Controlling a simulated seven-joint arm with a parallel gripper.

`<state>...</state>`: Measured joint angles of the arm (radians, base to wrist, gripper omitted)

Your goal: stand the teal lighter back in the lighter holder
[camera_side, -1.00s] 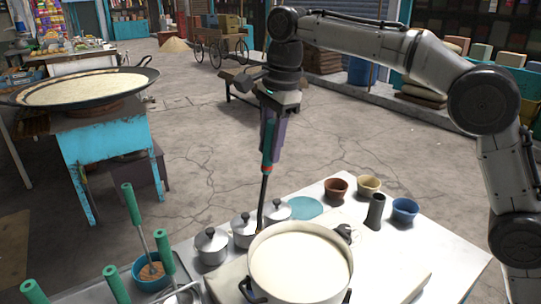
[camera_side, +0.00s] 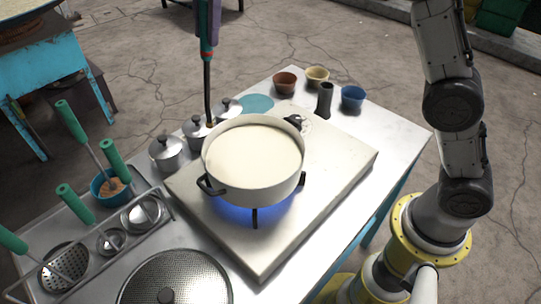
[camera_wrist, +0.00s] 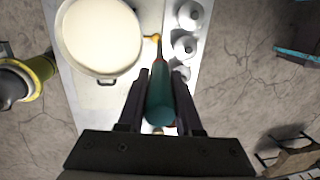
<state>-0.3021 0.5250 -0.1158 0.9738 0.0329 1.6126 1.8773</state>
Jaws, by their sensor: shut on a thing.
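The teal lighter (camera_wrist: 160,98) is between the fingers of my gripper (camera_wrist: 160,78), which is shut on its handle. In the side view the lighter (camera_side: 207,50) hangs upright, its long dark rod pointing down behind the left rim of the milk pot (camera_side: 253,160). Most of my gripper is cut off by the top edge there. A dark upright cylinder (camera_side: 325,100), which looks like the lighter holder, stands behind and right of the pot, apart from the lighter. Its inside is too small to make out.
Blue flame (camera_side: 256,214) glows under the pot on the stove slab. Lidded pots (camera_side: 166,153) stand near the lighter rod. Brown (camera_side: 285,83), cream and blue (camera_side: 352,97) cups flank the dark cylinder. A rack of green-handled tools (camera_side: 68,195) is at left.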

